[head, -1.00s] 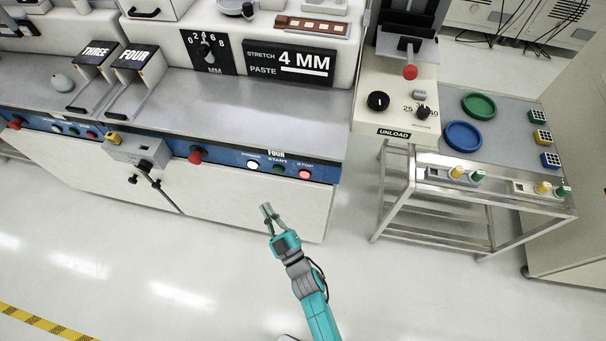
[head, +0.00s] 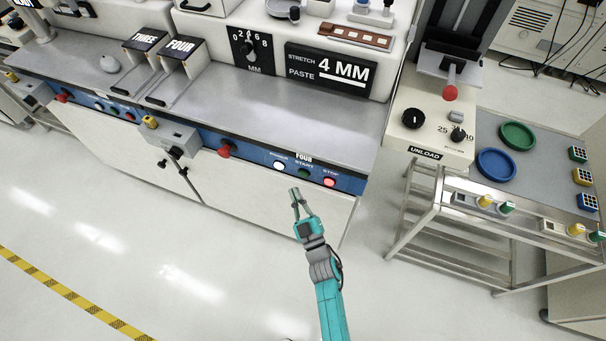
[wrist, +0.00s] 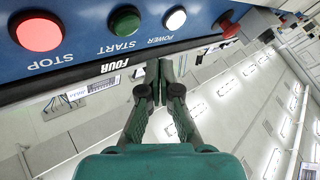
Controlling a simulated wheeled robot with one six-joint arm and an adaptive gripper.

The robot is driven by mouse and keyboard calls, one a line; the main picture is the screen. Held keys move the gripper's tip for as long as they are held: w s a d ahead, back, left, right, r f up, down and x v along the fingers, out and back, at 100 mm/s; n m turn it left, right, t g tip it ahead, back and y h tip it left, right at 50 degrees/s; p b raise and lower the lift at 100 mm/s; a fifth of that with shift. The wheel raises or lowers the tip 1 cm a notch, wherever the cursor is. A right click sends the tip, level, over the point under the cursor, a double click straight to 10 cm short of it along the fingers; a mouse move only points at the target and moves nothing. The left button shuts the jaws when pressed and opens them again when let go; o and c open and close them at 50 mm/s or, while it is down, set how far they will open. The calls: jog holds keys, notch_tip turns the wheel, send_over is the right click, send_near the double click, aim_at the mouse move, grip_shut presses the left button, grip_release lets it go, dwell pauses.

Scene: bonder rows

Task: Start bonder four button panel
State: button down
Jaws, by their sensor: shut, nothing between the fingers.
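The bonder four button panel (head: 262,158) is a blue strip along the front edge of the bench. It carries a lit white POWER button (head: 279,165), a dark green START button (head: 303,173) and a lit red STOP button (head: 330,182). The wrist view shows the START button (wrist: 125,20) between the STOP button (wrist: 38,32) and the POWER button (wrist: 175,18), with the labels upside down. My gripper (head: 295,190) is shut and empty just in front of the panel and apart from the buttons. Its fingertips (wrist: 159,68) lie below the panel edge in the wrist view.
A red mushroom knob (head: 225,150) sticks out left of POWER. A grey box (head: 173,136) with a yellow knob juts from the bench front. The unload station (head: 425,153) and a steel cart (head: 440,217) stand to the right. The floor in front is clear.

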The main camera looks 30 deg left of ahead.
jog(key=shift+w+a, duration=0.2)
jog(key=shift+w, duration=0.55)
jog(key=shift+w+a, duration=0.15)
jog(key=shift+w, duration=0.6)
jog(key=shift+w, duration=0.15)
jog(key=shift+w+a, duration=0.1)
jog(key=shift+w, duration=0.2)
jog(key=shift+w+a, duration=0.1)
jog(key=shift+w, duration=0.3)
dwell(1.0)
jog(key=shift+s, duration=0.2)
jog(key=shift+s+d, duration=0.2)
jog(key=shift+s, duration=0.45)
jog(key=shift+s, duration=0.1)
jog(key=shift+s+d, duration=0.2)
jog(key=shift+s, duration=0.6)
jog(key=shift+s+d, duration=0.2)
jog(key=shift+s, duration=0.55)
jog(key=shift+s+d, duration=0.2)
jog(key=shift+s, duration=0.6)
